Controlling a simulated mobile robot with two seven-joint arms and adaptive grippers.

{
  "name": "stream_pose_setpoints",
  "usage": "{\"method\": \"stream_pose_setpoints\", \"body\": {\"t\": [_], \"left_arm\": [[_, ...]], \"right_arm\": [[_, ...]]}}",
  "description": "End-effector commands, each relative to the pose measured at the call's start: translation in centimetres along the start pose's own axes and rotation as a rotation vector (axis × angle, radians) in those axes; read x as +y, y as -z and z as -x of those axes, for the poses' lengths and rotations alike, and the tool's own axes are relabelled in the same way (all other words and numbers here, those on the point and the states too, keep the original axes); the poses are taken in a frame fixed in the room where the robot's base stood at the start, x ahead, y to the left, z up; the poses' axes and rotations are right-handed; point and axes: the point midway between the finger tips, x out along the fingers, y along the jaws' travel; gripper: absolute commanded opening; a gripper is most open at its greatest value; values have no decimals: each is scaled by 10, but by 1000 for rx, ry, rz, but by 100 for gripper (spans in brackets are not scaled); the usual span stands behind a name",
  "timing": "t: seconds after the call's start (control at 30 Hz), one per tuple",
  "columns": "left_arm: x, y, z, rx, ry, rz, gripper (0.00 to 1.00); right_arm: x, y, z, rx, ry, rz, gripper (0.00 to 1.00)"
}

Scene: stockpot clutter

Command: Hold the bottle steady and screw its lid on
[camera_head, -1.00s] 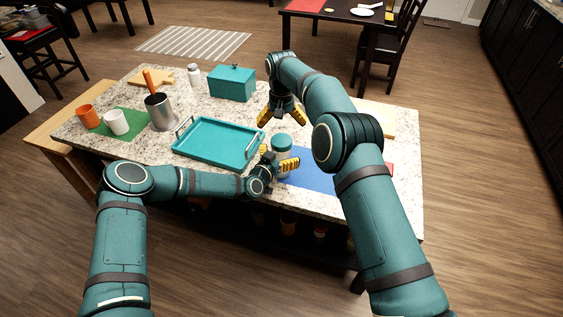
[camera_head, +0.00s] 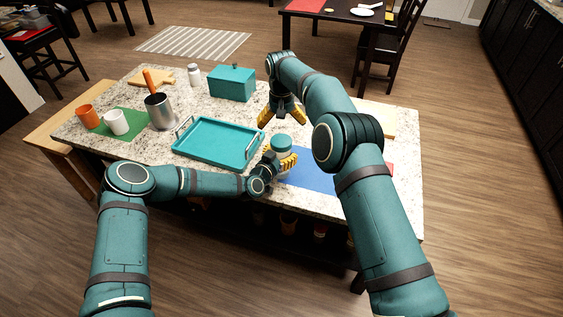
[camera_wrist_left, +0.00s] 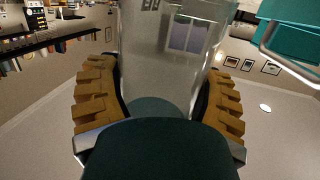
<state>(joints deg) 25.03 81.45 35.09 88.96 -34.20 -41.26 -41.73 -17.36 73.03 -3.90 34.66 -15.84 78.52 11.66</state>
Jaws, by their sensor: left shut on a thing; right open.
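The bottle (camera_head: 281,152), pale with a teal lid (camera_head: 281,140) at its top, stands upright by the left edge of the blue mat (camera_head: 312,172). Whether the lid is tight cannot be told. My left gripper (camera_head: 283,163) is shut on the bottle from the near side, below the lid. In the left wrist view the clear bottle (camera_wrist_left: 170,45) fills the space between the yellow fingers. My right gripper (camera_head: 281,116) is open and empty, pointing down above the counter just beyond the bottle.
A teal tray (camera_head: 218,143) lies left of the bottle. Behind are a teal box (camera_head: 232,84) and a white bottle (camera_head: 194,75). Further left are a metal pot (camera_head: 160,112), a white cup (camera_head: 116,122) and an orange cup (camera_head: 88,117). A red item (camera_head: 390,169) lies at the right.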

Motion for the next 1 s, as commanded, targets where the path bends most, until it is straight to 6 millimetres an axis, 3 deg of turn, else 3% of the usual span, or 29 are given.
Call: {"method": "stream_pose_setpoints", "body": {"t": [0.17, 0.8, 1.0], "left_arm": [[0, 0, 0, 1, 0, 0, 0], [0, 1, 0, 1, 0, 0, 0], [0, 1, 0, 1, 0, 0, 0]], "right_arm": [[0, -1, -1, -4, 2, 245, 100], [-1, -2, -2, -5, 8, 1441, 100], [-1, -2, -1, -2, 7, 1732, 100]]}}
